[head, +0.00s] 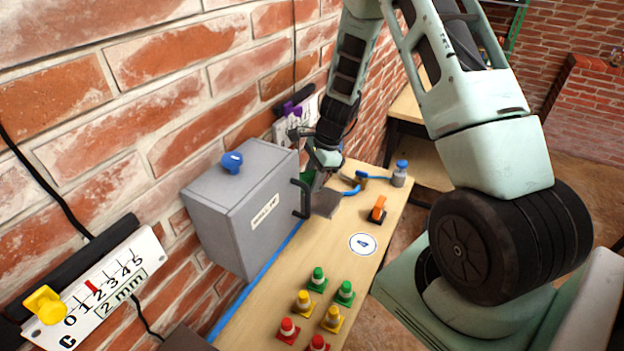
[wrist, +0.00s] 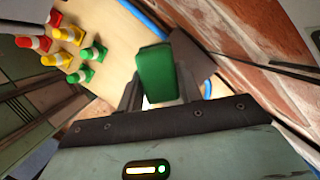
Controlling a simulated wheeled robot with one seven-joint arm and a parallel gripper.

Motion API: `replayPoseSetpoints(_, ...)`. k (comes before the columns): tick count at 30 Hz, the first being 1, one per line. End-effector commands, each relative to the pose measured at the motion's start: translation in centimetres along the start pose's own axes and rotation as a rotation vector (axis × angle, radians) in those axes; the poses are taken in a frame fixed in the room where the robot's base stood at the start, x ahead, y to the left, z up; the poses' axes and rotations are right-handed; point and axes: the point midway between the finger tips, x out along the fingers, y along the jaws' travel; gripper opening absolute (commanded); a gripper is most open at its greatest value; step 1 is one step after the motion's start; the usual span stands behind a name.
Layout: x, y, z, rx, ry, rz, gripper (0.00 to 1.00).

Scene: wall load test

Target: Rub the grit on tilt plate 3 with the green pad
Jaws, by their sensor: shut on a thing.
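My gripper (head: 314,176) is at the far part of the bench, beside the grey box. It is shut on the green pad (wrist: 157,73), which sits between both fingers in the wrist view. In the head view only a small green part of the pad (head: 307,178) shows. A dark grey-brown plate (head: 325,203) lies just below my gripper; I cannot read a number on it, so I cannot tell if it is tilt plate 3. No grit can be made out. Whether the pad touches the plate cannot be told.
Several coloured cones (head: 318,280) stand on the near bench (head: 270,300). An orange-black block (head: 377,209), blue-handled tools (head: 352,189) and a blue-capped jar (head: 399,174) lie near the plate.

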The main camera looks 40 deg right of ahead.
Motion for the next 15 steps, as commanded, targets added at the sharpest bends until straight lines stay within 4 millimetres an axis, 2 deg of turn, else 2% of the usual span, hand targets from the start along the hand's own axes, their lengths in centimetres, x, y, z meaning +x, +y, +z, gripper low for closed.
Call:
replayPoseSetpoints(1, -0.9, -0.1, 0.2, -0.001, 0.0, -0.001, 0.0)
replayPoseSetpoints(6, -2.1, -0.2, 0.3, -0.002, 0.001, -0.001, 0.0)
replayPoseSetpoints(15, -2.1, -0.2, 0.3, -0.003, 0.001, 0.0, 0.0)
